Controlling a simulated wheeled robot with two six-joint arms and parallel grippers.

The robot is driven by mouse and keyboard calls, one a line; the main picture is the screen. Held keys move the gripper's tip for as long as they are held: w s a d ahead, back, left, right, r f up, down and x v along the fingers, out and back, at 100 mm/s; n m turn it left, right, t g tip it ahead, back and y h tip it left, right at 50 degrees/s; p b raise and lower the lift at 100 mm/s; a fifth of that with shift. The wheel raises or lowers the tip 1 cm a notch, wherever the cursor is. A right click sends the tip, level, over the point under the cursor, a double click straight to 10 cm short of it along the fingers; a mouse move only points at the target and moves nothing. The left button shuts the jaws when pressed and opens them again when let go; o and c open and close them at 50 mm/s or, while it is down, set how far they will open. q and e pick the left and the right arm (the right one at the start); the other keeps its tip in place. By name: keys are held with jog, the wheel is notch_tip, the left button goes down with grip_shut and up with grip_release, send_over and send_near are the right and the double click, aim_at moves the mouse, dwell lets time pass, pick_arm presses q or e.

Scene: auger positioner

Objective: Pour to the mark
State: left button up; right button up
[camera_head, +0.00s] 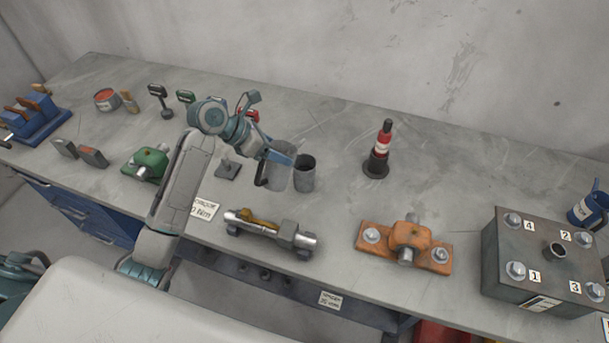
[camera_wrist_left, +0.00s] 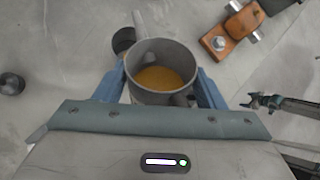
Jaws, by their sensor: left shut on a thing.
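My left gripper (camera_head: 280,158) is shut on a grey jug (camera_head: 278,180) with a dark handle. In the left wrist view the jug (camera_wrist_left: 160,52) sits between the blue fingers and holds amber liquid (camera_wrist_left: 158,79). It looks about upright; whether its base touches the bench I cannot tell. A dark grey cup (camera_head: 304,178) stands close to its right on the bench. That cup (camera_wrist_left: 122,40) is partly hidden behind the jug in the wrist view. I cannot see inside the cup or any fill mark.
A red, white and black bottle (camera_head: 379,150) stands to the right on the grey bench (camera_head: 440,180). In front lie a metal shaft tool (camera_head: 270,230) and an orange bearing block (camera_head: 408,240). A steel box (camera_head: 545,262) with numbered bolts stands far right. The bench behind the cup is clear.

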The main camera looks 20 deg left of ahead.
pick_arm(q)
jog(key=shift+r, duration=0.15)
jog(key=shift+r, duration=0.1)
dwell(0.4)
jog(key=shift+w+r+g, duration=0.1)
jog(key=shift+g, duration=0.2)
jog(key=shift+r+y, duration=0.15)
jog(key=shift+y, duration=0.15)
dwell(0.7)
jog(key=shift+w+d+r+g, duration=0.15)
jog(key=shift+r+g, duration=0.1)
jog(key=shift+g, duration=0.15)
dwell(0.3)
jog(key=shift+w+r+y, duration=0.1)
jog(key=shift+r+y, duration=0.1)
jog(key=shift+y, duration=0.1)
dwell(0.4)
